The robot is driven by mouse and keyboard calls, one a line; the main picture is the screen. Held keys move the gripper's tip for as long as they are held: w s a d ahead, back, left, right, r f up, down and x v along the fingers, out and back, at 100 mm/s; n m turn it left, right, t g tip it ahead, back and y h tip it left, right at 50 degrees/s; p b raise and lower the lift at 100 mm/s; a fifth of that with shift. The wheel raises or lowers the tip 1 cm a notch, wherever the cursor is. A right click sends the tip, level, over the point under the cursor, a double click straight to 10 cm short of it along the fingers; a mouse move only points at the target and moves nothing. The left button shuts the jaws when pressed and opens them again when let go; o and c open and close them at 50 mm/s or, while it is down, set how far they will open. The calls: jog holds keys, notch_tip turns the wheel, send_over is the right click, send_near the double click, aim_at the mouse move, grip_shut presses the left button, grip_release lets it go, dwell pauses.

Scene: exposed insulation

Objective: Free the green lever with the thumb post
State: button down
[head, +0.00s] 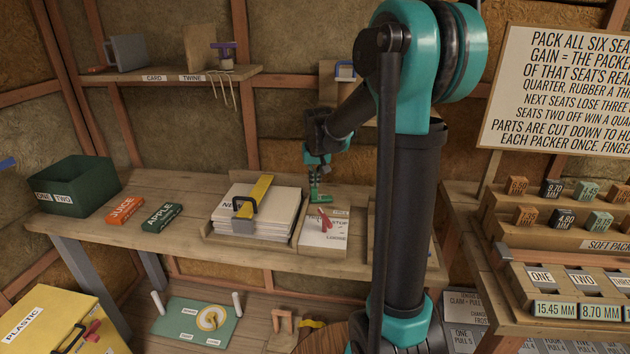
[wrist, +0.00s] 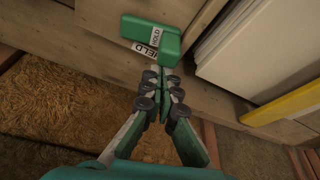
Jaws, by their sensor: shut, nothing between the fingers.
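The green lever (wrist: 150,32) lies across the top of the wrist view. It has a raised block at its right end and a label reading HOLD. A second label reading HELD (wrist: 144,49) is partly covered beneath it. In the head view the green lever (head: 321,198) is at the back of a pale board (head: 312,239). My gripper (wrist: 160,70) is shut and empty, its tips close beside the lever's block; I cannot tell whether they touch. In the head view my gripper (head: 316,184) points down just above the lever. I cannot clearly identify the thumb post.
A red piece (head: 324,219) sits on the board near labels reading STOP and LOOSE. Left of it stands a tray of white sheets (head: 262,206) with a yellow strip (head: 259,190) and a dark clamp (head: 245,209).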

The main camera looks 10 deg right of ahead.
aim_at(314, 189)
jog(key=s+n, duration=0.1)
jog(key=n, duration=0.1)
jog(key=s+n+y, duration=0.1)
jog(key=n, duration=0.1)
jog(key=shift+a, duration=0.15)
jog(key=n, duration=0.1)
jog(key=s+n+y, duration=0.1)
jog(key=n, duration=0.1)
jog(key=shift+s+g, duration=0.1)
jog(key=shift+g, duration=0.2)
jog(key=s+n, duration=0.1)
jog(key=n, duration=0.1)
jog(key=s+d+n+g+y, duration=0.1)
jog(key=n, duration=0.2)
jog(key=shift+s, duration=0.3)
jog(key=shift+s+a, duration=0.3)
jog(key=shift+s, duration=0.3)
